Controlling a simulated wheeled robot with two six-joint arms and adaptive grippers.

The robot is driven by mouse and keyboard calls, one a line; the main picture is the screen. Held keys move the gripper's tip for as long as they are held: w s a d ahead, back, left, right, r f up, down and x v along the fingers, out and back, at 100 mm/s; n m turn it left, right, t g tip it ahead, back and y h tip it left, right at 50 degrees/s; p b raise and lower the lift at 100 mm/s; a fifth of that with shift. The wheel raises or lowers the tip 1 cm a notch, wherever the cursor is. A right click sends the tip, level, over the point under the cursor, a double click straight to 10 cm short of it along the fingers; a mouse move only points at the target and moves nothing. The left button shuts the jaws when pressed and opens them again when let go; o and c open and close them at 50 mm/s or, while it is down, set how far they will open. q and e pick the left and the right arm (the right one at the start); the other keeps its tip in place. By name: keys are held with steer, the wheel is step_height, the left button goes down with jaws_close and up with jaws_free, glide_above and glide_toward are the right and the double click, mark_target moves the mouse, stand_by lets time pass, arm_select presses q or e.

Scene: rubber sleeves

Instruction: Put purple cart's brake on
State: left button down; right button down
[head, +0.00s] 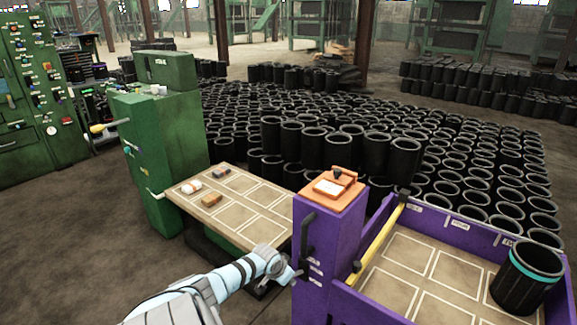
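The purple cart (450,229) stands at the right, with a low-walled tray marked in white outlines. Its tall purple post (328,230) has a black handle (307,235) on its left face. A yellow bar (381,240) with black ends runs along the tray's left side. I cannot tell which part is the brake. My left gripper (294,275) is at the lower left of the post, below the black handle. It looks close to the post; whether it touches, and whether its fingers are open, I cannot tell. My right gripper is out of view.
A black sleeve with a teal band (526,277) stands in the cart's tray. An orange clipboard-like piece (334,186) lies on the post. A green machine (160,140) has a table (235,212) with small blocks. Many black sleeves (350,125) fill the floor behind.

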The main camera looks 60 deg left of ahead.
arm_select(q)
steer(key=c, duration=1.3)
jaws_free()
steer(key=shift+r, duration=0.1)
steer(key=v, duration=0.7)
steer(key=shift+r, duration=0.2)
steer(key=s+d+f+g+p, duration=0.1)
steer(key=s+d+f+p, duration=0.15)
steer(key=s+f, duration=0.6)
steer(key=s+d+f+g+p, duration=0.1)
steer(key=s+d+f, duration=0.3)
steer(key=s+f, duration=0.45)
steer(key=s+d+f+m, duration=0.1)
steer(key=s+d+f, duration=0.2)
steer(key=d, duration=0.4)
steer(key=s+d+f+m+g+h+p, duration=0.1)
steer(key=s+d+f, duration=0.2)
steer(key=s+d, duration=0.2)
steer(key=s+d+f+m+g+h, duration=0.1)
steer(key=s+d+f, duration=0.2)
steer(key=d, duration=0.6)
steer(key=shift+s+d+f, duration=0.35)
steer(key=shift+s, duration=0.2)
